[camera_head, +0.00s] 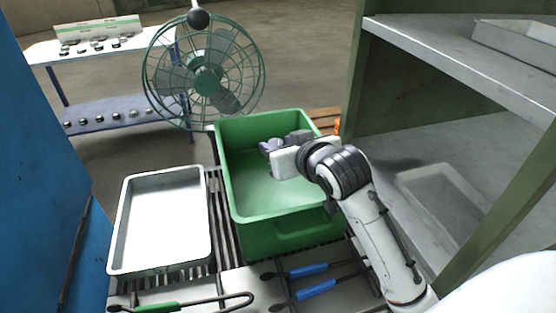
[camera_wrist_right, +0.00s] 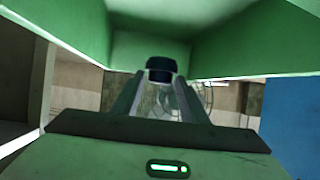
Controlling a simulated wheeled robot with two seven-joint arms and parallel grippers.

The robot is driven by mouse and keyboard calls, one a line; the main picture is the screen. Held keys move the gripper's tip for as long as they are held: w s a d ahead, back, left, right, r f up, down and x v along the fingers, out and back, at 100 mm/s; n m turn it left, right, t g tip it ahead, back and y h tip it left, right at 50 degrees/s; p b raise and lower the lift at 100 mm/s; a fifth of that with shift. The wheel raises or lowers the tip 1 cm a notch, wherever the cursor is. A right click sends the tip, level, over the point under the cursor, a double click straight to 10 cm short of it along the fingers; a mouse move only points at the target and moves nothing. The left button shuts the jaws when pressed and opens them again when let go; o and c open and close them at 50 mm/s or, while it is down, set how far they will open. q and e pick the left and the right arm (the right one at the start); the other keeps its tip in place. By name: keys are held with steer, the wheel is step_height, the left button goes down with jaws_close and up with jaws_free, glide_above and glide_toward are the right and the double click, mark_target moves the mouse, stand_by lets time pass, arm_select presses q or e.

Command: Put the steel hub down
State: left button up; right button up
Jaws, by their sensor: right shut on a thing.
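My right gripper (camera_head: 276,150) reaches in from the right over the green bin (camera_head: 240,218). It is shut on the steel hub (camera_head: 269,145), a small grey-purple piece at the fingertips, partly hidden by the gripper. In the right wrist view, the hub (camera_wrist_right: 161,68) shows as a small dark cap between the fingertips, with green bin walls around it. The hub appears to be inside the bin's outline; I cannot tell its height above the floor. The visible bin floor is bare. My left gripper is not in view.
A white tray (camera_head: 121,225) lies left of the bin on a slatted rack. Blue-handled tools (camera_head: 308,270) and a green-handled tool (camera_head: 157,307) lie in front. A green fan (camera_head: 207,80) stands behind. A metal shelf (camera_head: 460,62) is at right, a blue panel (camera_head: 40,190) at left.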

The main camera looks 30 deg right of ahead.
step_height(320, 180, down, 4)
steer(key=shift+r, duration=0.15)
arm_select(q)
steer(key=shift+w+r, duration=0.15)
arm_select(e)
steer(key=shift+w, duration=0.1)
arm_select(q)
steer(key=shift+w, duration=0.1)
arm_select(e)
steer(key=shift+f, duration=0.6)
steer(key=o, duration=1.4)
steer(key=shift+f, duration=0.1)
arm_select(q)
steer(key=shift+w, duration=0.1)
